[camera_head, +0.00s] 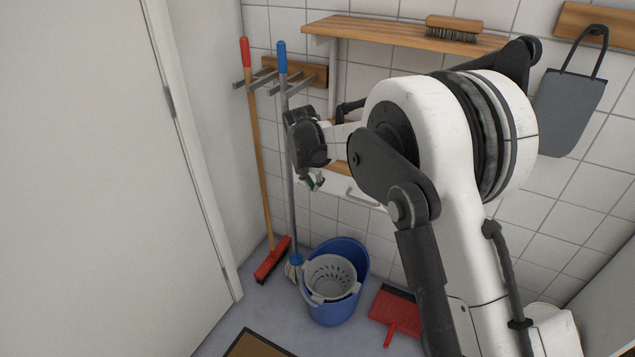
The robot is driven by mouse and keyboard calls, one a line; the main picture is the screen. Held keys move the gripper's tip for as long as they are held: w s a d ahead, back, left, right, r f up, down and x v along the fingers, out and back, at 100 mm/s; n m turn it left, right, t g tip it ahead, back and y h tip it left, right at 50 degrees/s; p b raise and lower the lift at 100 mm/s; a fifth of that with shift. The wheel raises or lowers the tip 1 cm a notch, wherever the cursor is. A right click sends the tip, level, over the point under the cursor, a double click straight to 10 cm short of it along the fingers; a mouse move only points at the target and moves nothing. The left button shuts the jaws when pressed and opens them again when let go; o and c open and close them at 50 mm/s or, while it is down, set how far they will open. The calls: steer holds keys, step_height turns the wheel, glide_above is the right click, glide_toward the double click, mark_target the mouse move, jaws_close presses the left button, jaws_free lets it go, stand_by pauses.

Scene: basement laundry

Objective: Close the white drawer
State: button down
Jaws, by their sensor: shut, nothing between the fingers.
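The white drawer (338,187) shows in the head view under a strip of wooden top, with a grey bar handle on its front. My arm hides its right part and most of what is above it, so I cannot tell how far it stands open. My gripper (314,185) is shut and empty, pointing down just left of the drawer's visible front. I cannot tell whether it touches the drawer.
A red broom (271,260) and a blue-handled mop (294,262) hang on the rack at left. A blue bucket (333,313) and a red dustpan (394,312) are on the floor below. A wooden shelf (370,32) with a brush (454,27) is above.

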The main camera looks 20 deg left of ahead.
steer(key=p+v, duration=0.1)
steer(key=v, duration=0.8)
steer(key=s+d+r+m+t, duration=0.15)
steer(key=d+r+m, duration=0.35)
steer(key=d, duration=0.5)
steer(key=s+d+r+m, duration=0.3)
steer(key=d+r+m, duration=0.3)
steer(key=d, duration=0.5)
steer(key=s+d+r+m, duration=0.2)
steer(key=d+r+m, duration=0.3)
steer(key=d, duration=0.5)
steer(key=s+d+f+m+t, duration=0.1)
steer(key=s+d+f+m, duration=0.1)
steer(key=s+d+m, duration=0.7)
steer(key=s+d+f+m+t, duration=0.2)
steer(key=s+d+f+m, duration=0.1)
steer(key=s+d+m, duration=0.7)
steer(key=s+d, duration=0.2)
steer(key=s, duration=0.2)
steer(key=shift+d, duration=0.25)
